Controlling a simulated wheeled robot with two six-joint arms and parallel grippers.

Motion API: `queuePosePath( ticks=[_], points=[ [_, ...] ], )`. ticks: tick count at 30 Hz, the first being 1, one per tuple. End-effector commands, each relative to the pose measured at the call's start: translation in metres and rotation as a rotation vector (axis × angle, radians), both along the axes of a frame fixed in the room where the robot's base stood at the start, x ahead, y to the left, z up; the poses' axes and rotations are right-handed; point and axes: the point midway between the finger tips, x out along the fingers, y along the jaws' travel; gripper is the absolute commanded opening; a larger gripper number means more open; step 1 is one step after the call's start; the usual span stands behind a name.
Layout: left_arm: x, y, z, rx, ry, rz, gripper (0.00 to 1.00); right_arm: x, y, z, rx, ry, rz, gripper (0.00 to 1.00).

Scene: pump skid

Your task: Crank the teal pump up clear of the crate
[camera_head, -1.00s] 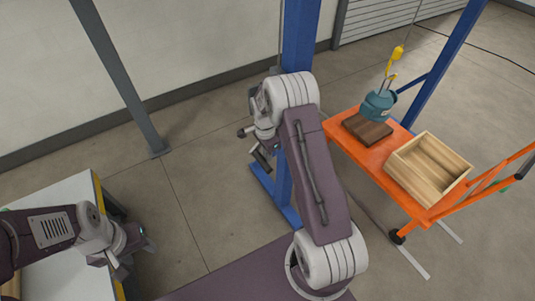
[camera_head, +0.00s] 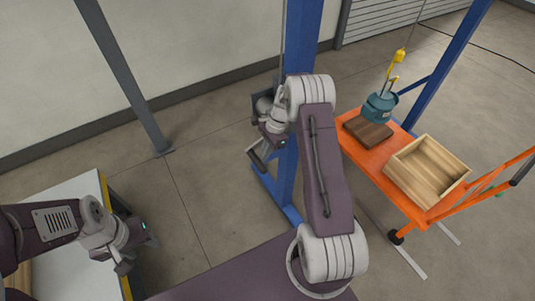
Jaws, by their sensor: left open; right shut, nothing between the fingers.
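The teal pump (camera_head: 379,107) hangs upright from a yellow hook (camera_head: 398,56) on a thin cable, just above or touching a dark brown wooden block (camera_head: 367,131); I cannot tell which. The open wooden crate (camera_head: 463,168) stands to the right of the pump and looks empty. My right gripper (camera_head: 256,153) is shut and empty, in front of the blue post (camera_head: 304,40). Grey hardware beside the post is partly hidden by my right wrist, and no crank handle shows clearly. My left gripper (camera_head: 126,264) is open and empty at the lower left, beside the white table.
The orange cart (camera_head: 357,151) carries the block and the crate, with its handle rail at the right. A white table (camera_head: 70,193) with a yellow edge is at the left. A grey brace (camera_head: 122,75) slopes to the floor. Bare floor lies between.

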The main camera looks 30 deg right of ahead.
Motion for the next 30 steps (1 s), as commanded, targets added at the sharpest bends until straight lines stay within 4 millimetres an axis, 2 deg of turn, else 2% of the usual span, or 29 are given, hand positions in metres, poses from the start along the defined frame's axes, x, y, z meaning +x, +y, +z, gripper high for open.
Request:
queuePosePath(
  ticks=[1,7,15,30],
  points=[
    [0.0,0.0,0.007,0.0,0.0,0.0,0.47,0.0,0.003,0.009,0.047,0.006,-0.002,0.0],
    [0.0,0.0,0.017,0.0,0.0,0.0,0.47,0.0,0.008,0.029,0.207,0.017,-0.003,0.0],
    [0.0,0.0,0.03,0.0,0.0,0.0,0.47,0.0,0.011,0.05,0.216,0.018,-0.001,0.0],
    [0.0,0.0,0.036,0.0,0.0,0.0,0.47,0.0,0.01,0.06,0.215,0.019,-0.001,0.0]
  ],
)
